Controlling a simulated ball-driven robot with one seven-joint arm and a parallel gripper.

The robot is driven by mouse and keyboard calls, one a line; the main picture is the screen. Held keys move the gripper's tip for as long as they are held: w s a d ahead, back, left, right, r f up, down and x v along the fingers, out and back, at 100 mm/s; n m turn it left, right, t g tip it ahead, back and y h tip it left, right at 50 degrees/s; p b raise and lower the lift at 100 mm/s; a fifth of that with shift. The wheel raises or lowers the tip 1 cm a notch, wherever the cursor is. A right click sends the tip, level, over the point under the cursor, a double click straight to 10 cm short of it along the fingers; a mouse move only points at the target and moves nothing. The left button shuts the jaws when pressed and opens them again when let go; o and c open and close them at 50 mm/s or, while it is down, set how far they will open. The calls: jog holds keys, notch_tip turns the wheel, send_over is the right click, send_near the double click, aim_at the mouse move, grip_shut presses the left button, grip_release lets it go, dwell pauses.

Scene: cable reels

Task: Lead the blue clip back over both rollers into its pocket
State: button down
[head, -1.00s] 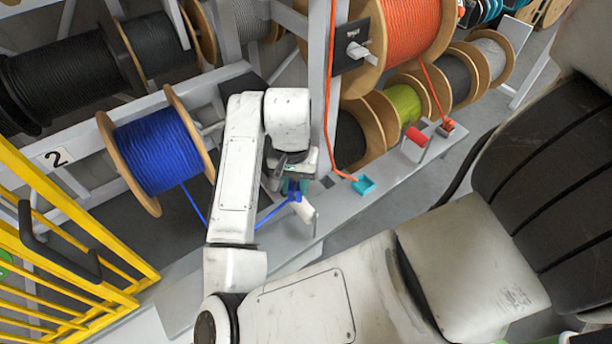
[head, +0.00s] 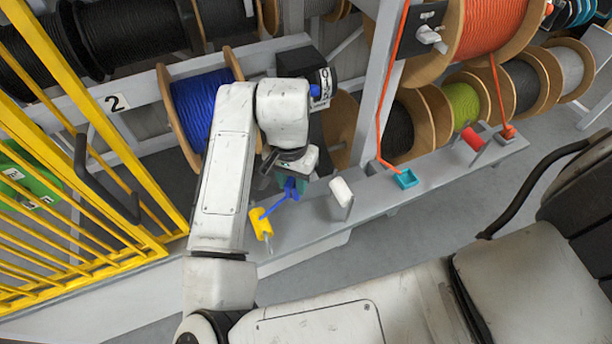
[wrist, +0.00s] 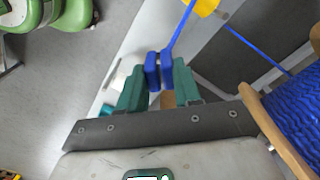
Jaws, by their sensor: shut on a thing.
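My gripper (head: 288,182) is shut on the blue clip (wrist: 159,71), which sits between its green fingers. In the head view the clip (head: 291,187) is partly hidden by the gripper. A blue cable (wrist: 183,30) runs from the clip to the yellow roller (head: 261,222) and on to the blue reel (head: 198,105). The yellow roller also shows at the top of the wrist view (wrist: 206,5). The white roller (head: 342,192) stands on the ledge to the right of my gripper, with no blue cable on it. I cannot tell which pocket belongs to the blue clip.
A red roller (head: 471,138) stands farther right. A yellow barrier (head: 90,165) is at left. Open floor (head: 400,235) lies in front of the ledge.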

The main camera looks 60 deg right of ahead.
jog(key=w+a+b, duration=0.5)
jog(key=w+a, duration=0.5)
jog(key=a, duration=0.4)
notch_tip(320, 180, up, 9)
jog(key=p, duration=0.7)
jog(key=s+d, duration=0.5)
jog(key=d, duration=0.5)
jog(key=s+d, duration=0.6)
jog(key=d, duration=0.4)
jog(key=shift+d, duration=0.35)
jog(key=shift+s, duration=0.1)
